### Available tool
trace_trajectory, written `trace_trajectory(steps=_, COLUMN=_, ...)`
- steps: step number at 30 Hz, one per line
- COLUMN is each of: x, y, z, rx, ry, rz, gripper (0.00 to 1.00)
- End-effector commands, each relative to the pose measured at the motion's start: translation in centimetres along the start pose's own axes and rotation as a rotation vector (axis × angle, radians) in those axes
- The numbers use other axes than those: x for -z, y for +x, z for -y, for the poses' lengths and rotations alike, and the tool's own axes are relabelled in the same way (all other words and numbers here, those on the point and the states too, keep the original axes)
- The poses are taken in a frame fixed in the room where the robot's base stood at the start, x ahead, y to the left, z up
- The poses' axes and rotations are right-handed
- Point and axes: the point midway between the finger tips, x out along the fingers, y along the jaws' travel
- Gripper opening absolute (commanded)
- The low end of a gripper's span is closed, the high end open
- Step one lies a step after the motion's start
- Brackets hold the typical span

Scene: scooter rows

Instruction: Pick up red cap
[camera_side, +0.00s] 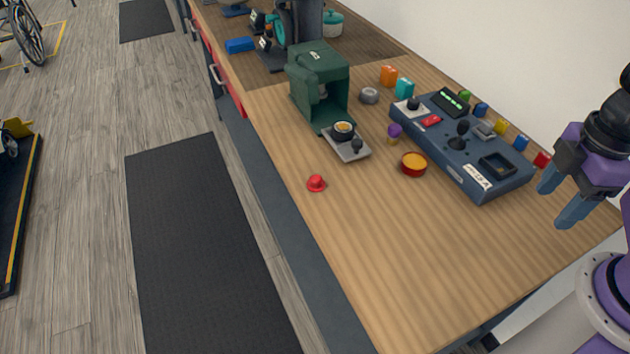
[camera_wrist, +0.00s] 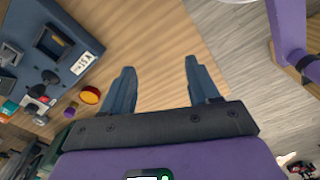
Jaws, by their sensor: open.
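The red cap (camera_side: 316,183) is a small, domed red piece with a rim. It lies alone on the wooden worktop near the left edge in the side view. I cannot make it out in the wrist view. My gripper (camera_side: 556,203) is at the far right of the side view, raised above the worktop and well apart from the cap. Its blue-grey fingers are spread and empty. In the wrist view my gripper (camera_wrist: 160,67) has bare wood between its fingers.
A dark blue control panel (camera_side: 460,170) stands between my gripper and the cap's side of the worktop (camera_side: 390,260). An orange-red dish (camera_side: 413,164), a grey tray (camera_side: 352,152) and a green machine (camera_side: 303,105) are behind the cap. The front worktop is clear.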

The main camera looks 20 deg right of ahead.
Motion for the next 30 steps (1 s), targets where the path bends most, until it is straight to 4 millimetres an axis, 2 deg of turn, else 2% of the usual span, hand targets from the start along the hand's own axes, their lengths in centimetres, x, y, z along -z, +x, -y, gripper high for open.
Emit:
trace_trajectory(steps=2, x=0.0, y=0.0, z=0.0, rx=0.000, ry=0.000, rz=0.000, gripper=0.74)
trace_trajectory(steps=10, x=0.1, y=0.0, z=0.0, rx=0.000, ry=-0.001, rz=0.000, gripper=0.74)
trace_trajectory(steps=14, x=1.6, y=-0.4, z=-0.5, rx=0.000, ry=-0.021, rz=0.002, gripper=0.74)
trace_trajectory(steps=17, x=4.3, y=-1.0, z=-1.4, rx=-0.001, ry=-0.062, rz=0.003, gripper=0.74)
trace_trajectory(steps=24, x=13.1, y=-2.3, z=-4.7, rx=-0.002, ry=-0.205, rz=0.011, gripper=0.74)
trace_trajectory(steps=30, x=20.2, y=-2.8, z=-7.7, rx=-0.001, ry=-0.325, rz=0.016, gripper=0.74)
